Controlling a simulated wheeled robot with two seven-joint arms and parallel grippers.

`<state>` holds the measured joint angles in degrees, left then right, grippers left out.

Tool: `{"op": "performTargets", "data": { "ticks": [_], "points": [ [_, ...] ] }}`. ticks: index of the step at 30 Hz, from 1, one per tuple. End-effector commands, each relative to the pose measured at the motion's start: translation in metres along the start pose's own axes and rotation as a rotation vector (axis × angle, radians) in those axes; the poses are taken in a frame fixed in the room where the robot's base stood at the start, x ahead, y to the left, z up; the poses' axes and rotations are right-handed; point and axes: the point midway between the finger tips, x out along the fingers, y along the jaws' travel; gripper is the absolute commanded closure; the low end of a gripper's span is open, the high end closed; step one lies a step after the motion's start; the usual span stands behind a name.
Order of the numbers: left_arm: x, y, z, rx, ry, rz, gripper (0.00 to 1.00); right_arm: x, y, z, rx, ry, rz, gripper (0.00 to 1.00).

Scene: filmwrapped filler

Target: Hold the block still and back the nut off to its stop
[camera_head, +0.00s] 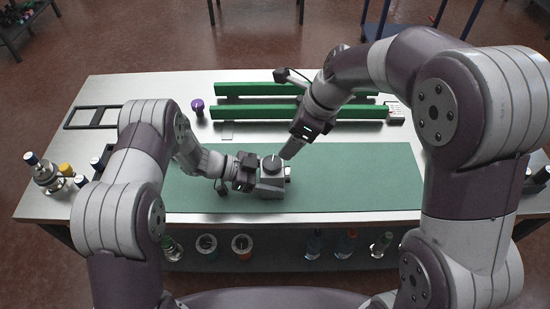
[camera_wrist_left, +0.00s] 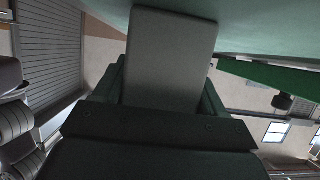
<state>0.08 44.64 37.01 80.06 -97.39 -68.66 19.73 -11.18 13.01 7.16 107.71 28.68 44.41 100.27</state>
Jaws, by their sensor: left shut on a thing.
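The grey block (camera_head: 271,187) stands on the green mat (camera_head: 350,178) near the front middle of the table. A dark round nut (camera_head: 271,163) sits on top of it, with a pale line across its top. My left gripper (camera_head: 257,178) is shut on the block from the left side. In the left wrist view the block (camera_wrist_left: 170,60) fills the space between the fingers; the nut does not show there. My right gripper (camera_head: 287,155) points down just above and right of the nut, apart from it as far as I can see. Its finger gap is not clear.
Two long green bars (camera_head: 255,112) lie behind the mat. A purple-topped object (camera_head: 197,105) and a black frame (camera_head: 92,117) are at the back left. Bottles (camera_head: 45,175) stand at the left edge. The mat's right part is clear.

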Motion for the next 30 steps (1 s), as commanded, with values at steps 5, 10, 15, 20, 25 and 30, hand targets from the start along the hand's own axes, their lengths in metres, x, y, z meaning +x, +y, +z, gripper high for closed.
{"op": "performTargets", "data": {
  "ticks": [5, 10, 15, 20, 25, 30],
  "points": [
    [0.0, -0.001, -0.001, 0.002, 0.001, -0.001, 0.71, 0.041, 0.001, -0.001, 0.001, 0.003, 0.007, 0.24],
    [0.0, -0.001, -0.001, 0.002, 0.001, -0.001, 0.71, 0.082, 0.001, -0.001, -0.001, 0.004, 0.004, 0.24],
    [0.0, -0.001, -0.001, 0.002, 0.001, -0.001, 0.71, 0.106, -0.001, -0.001, -0.002, 0.002, 0.0, 0.24],
    [0.0, -0.001, -0.001, 0.001, 0.001, -0.001, 0.71, 0.112, -0.001, -0.001, -0.002, 0.002, -0.002, 0.24],
    [0.0, -0.001, -0.001, 0.001, 0.001, -0.001, 0.71, 0.112, -0.001, -0.001, -0.003, 0.002, -0.003, 0.24],
    [0.0, -0.001, -0.001, 0.001, 0.001, -0.001, 0.71, 0.112, -0.001, -0.001, -0.003, 0.002, -0.003, 0.79]
  ]
}}
